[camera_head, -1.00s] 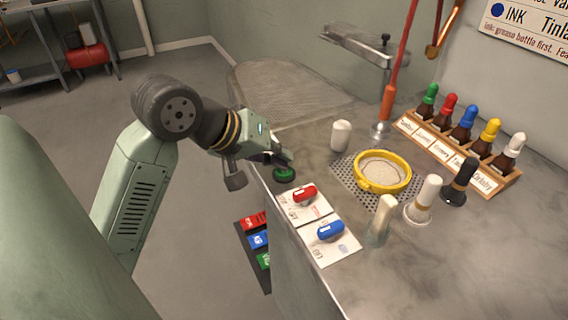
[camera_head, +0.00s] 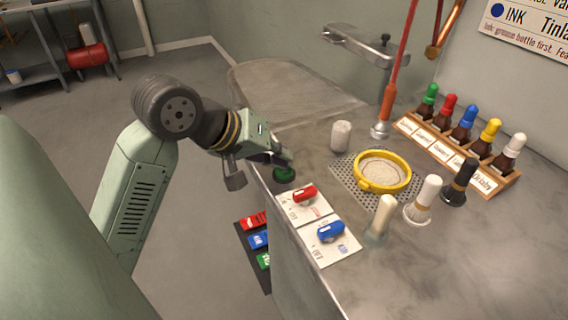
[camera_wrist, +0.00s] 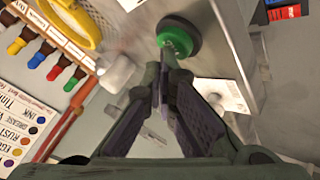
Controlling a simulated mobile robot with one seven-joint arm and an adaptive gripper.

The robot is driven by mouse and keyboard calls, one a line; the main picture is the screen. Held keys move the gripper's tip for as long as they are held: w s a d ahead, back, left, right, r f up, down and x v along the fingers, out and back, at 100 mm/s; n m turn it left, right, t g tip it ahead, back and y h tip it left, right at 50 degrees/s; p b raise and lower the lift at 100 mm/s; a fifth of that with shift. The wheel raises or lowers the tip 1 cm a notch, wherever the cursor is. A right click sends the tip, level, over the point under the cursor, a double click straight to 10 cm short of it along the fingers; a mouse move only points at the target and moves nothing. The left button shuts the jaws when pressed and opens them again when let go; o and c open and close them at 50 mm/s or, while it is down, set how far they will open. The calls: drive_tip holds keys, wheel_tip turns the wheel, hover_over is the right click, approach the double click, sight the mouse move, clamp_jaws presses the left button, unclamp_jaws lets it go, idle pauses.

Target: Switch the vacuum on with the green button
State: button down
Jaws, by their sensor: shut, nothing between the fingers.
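The green button (camera_head: 284,174) is a round green knob on a dark base at the near left edge of the grey worktop (camera_head: 450,260). In the wrist view the green button (camera_wrist: 176,40) shows just beyond my fingertips. My gripper (camera_head: 287,160) is shut and empty, with its tips at the button's upper side in the head view. In the wrist view my gripper's fingertips (camera_wrist: 160,70) meet just short of the button's rim. I cannot tell whether they touch it.
A red knob (camera_head: 304,193) and a blue knob (camera_head: 330,231) sit on white cards close by. A yellow-rimmed sieve (camera_head: 383,172), brushes and a rack of dropper bottles (camera_head: 460,153) stand farther right. A rounded board (camera_head: 290,90) extends behind my gripper.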

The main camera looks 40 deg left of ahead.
drive_tip(key=shift+f+b, duration=0.55)
drive_tip(key=shift+b, duration=0.75)
drive_tip(key=shift+r+b, duration=0.2)
drive_tip(key=shift+b, duration=0.15)
drive_tip(key=shift+r, duration=0.3)
drive_tip(key=shift+r+p, duration=1.15)
drive_tip(key=shift+r, duration=1.85)
drive_tip(key=c, duration=2.4)
unclamp_jaws()
